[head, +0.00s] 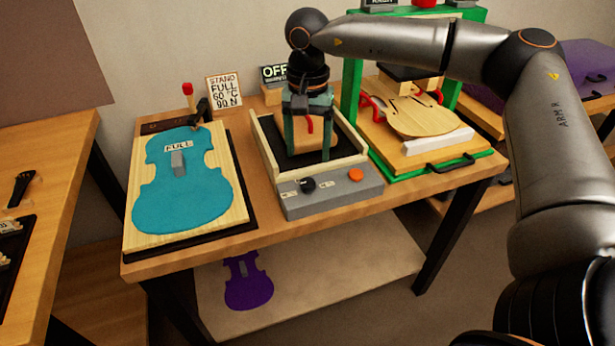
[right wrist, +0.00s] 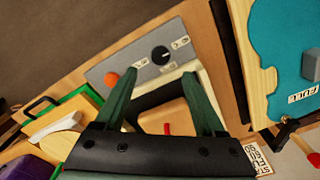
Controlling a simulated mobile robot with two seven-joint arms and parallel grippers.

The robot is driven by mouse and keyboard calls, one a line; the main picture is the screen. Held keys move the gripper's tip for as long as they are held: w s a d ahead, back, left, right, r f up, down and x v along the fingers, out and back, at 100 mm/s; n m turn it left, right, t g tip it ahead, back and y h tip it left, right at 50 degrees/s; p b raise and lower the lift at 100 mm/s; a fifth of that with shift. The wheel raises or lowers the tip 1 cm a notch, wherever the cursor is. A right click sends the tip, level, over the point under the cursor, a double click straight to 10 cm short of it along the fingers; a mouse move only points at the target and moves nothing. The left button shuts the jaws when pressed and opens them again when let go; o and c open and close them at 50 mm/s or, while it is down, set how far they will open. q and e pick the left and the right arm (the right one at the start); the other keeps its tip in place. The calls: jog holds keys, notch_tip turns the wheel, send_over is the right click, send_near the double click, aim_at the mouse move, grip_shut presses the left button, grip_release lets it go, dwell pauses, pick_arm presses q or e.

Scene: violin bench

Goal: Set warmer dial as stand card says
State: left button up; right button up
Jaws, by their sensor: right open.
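The warmer (head: 330,200) has a grey front panel with a black dial (head: 307,184), small labels around it and an orange button (head: 355,174). In the right wrist view the dial (right wrist: 160,54) has a white mark pointing towards the upper-right label, whose text I cannot read. The stand card (head: 223,90) reads STAND, FULL, 60 °C, 90 N. My right gripper (head: 308,155) is open, pointing down over the warmer's bed, behind the dial panel. Its fingers (right wrist: 160,76) show either side of a wooden block with a red handle (right wrist: 180,113); contact is unclear. My left gripper is out of view.
A sign reading OFF (head: 273,74) stands behind the warmer. Left of it, a teal violin-shaped piece (head: 185,195) lies on a wooden board. Right of it, a green frame (head: 352,85) holds a violin plate (head: 425,115). A purple violin shape (head: 248,285) lies on the lower shelf.

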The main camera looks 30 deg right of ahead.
aim_at(307, 182)
notch_tip(307, 182, down, 8)
jog(key=shift+c, duration=0.2)
grip_shut()
dwell(0.6)
